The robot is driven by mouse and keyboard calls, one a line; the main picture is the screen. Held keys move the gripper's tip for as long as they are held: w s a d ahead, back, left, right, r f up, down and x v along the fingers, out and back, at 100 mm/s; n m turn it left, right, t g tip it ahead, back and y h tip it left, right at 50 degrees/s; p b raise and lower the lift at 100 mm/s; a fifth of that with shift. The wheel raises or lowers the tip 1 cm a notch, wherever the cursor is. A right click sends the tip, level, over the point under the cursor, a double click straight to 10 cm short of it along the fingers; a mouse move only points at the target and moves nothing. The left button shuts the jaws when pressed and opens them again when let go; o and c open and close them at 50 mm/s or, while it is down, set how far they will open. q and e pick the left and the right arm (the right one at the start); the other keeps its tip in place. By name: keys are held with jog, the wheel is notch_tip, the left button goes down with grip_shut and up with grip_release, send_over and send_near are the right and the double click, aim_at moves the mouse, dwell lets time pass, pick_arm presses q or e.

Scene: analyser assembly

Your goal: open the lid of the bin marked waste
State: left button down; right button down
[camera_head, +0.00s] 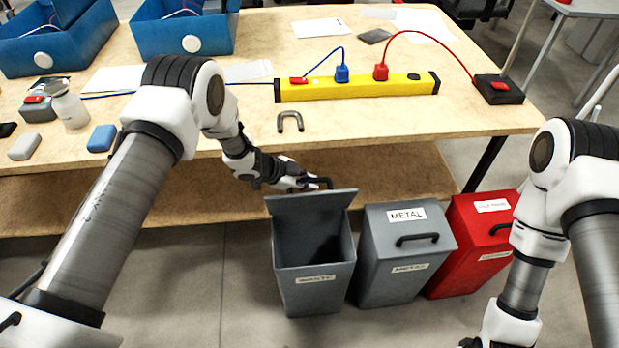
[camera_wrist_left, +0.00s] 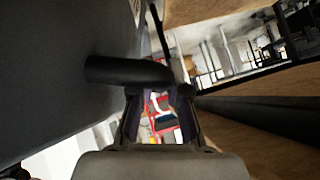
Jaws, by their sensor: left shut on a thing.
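The grey waste bin (camera_head: 314,290) stands on the floor at the left of a row of bins, with its front label reading WASTE. Its lid (camera_head: 300,203) is raised at the back, so the dark inside shows. My left gripper (camera_head: 312,184) is at the lid's black handle (camera_head: 322,181), shut on it. In the left wrist view the handle (camera_wrist_left: 125,70) crosses in front of my left gripper (camera_wrist_left: 160,115), beside the grey lid surface (camera_wrist_left: 60,60). My right arm is at the right; its gripper (camera_head: 485,342) is cut off by the bottom edge, and its fingers cannot be made out.
A grey METAL bin (camera_head: 385,280) and a red bin (camera_head: 465,265), both with closed lids, stand to the right. A wooden table (camera_head: 350,140) with a lower shelf (camera_head: 385,175) is close behind the bins. A yellow power strip (camera_head: 355,88) lies on the table. Floor in front is clear.

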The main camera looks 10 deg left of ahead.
pick_arm(q)
jog(key=c, duration=1.1)
grip_release()
jog(key=shift+c, duration=0.2)
jog(key=shift+r, duration=0.1)
jog(key=v, duration=1.2)
jog(key=shift+w+a, duration=0.1)
